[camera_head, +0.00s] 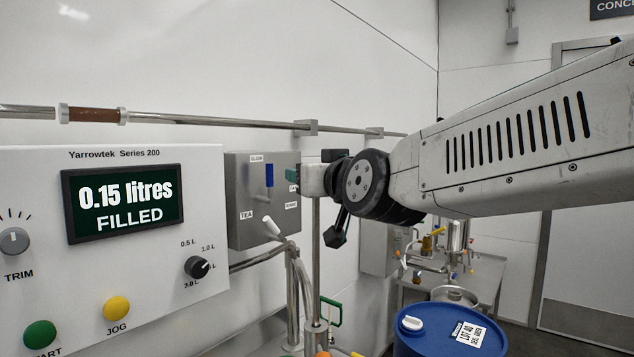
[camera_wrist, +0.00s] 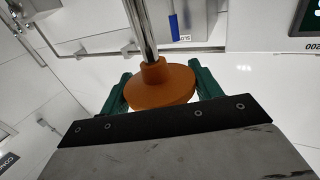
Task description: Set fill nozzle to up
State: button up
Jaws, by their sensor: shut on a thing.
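A steel rod (camera_head: 316,240) stands upright in front of the wall; I take it to be the fill nozzle's stem. In the wrist view, an orange flanged knob (camera_wrist: 160,84) sits on the end of this rod (camera_wrist: 141,30). My gripper (camera_head: 292,178) is at the top of the rod, and its green fingers (camera_wrist: 160,76) are shut on the orange knob, one on each side. The head view hides the knob behind my wrist. The rod's lower end enters a steel sleeve (camera_head: 317,338) at the bottom edge.
A grey box (camera_head: 247,195) with a blue handle (camera_head: 269,175) is close behind my gripper. A control panel (camera_head: 120,285) at left reads "0.15 litres FILLED". A horizontal rail (camera_head: 220,123) runs along the wall above. A blue drum (camera_head: 430,340) stands at lower right.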

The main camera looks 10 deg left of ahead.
jog(key=shift+r, duration=0.45)
jog(key=o, duration=1.4)
jog(key=shift+f, duration=0.15)
jog(key=shift+s+d, duration=0.1)
jog(key=v, duration=0.7)
jog(key=shift+s+d, duration=0.15)
jog(key=shift+s, duration=0.1)
